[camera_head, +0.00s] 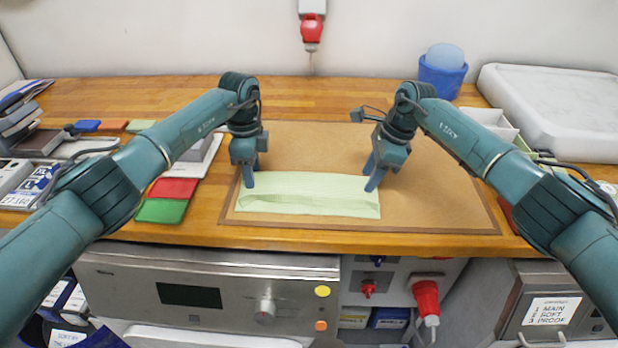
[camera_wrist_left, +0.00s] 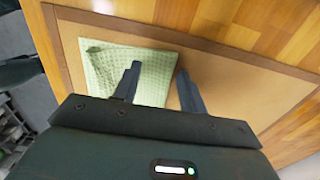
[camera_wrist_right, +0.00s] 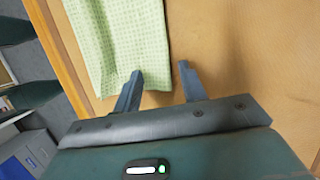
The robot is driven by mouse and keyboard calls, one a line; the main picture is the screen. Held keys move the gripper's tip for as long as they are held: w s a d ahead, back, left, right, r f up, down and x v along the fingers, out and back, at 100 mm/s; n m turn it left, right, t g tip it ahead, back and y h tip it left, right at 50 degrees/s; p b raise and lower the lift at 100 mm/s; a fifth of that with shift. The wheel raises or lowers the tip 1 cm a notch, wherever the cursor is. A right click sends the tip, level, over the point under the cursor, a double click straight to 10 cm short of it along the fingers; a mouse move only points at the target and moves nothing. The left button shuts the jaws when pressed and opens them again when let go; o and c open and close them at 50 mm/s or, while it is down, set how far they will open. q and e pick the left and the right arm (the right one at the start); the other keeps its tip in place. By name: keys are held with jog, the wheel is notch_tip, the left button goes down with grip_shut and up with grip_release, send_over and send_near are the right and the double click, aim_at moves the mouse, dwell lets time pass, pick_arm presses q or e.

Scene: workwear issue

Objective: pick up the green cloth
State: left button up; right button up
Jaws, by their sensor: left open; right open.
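The pale green cloth (camera_head: 312,188) lies on the brown mat near the front of the wooden counter, with a fold along its front edge. It also shows in the left wrist view (camera_wrist_left: 104,72) and the right wrist view (camera_wrist_right: 122,40). My left gripper (camera_head: 249,180) is open at the cloth's left end; one finger is over the cloth in the left wrist view (camera_wrist_left: 158,78). My right gripper (camera_head: 374,180) is open at the cloth's right end, and one finger overlaps the cloth's edge in the right wrist view (camera_wrist_right: 160,75). I cannot tell whether the fingers touch the cloth.
The brown mat (camera_head: 440,205) is bare around the cloth. Red (camera_head: 174,188) and green (camera_head: 161,211) squares lie left of it. A blue container (camera_head: 441,78) and a white tray (camera_head: 555,105) stand at the back right. Books and boxes crowd the left end.

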pick_arm(q)
jog(key=shift+f, duration=0.1)
grip_shut()
pick_arm(e)
jog(key=shift+f, duration=0.2)
grip_shut()
dwell(0.4)
jog(key=shift+r, duration=0.15)
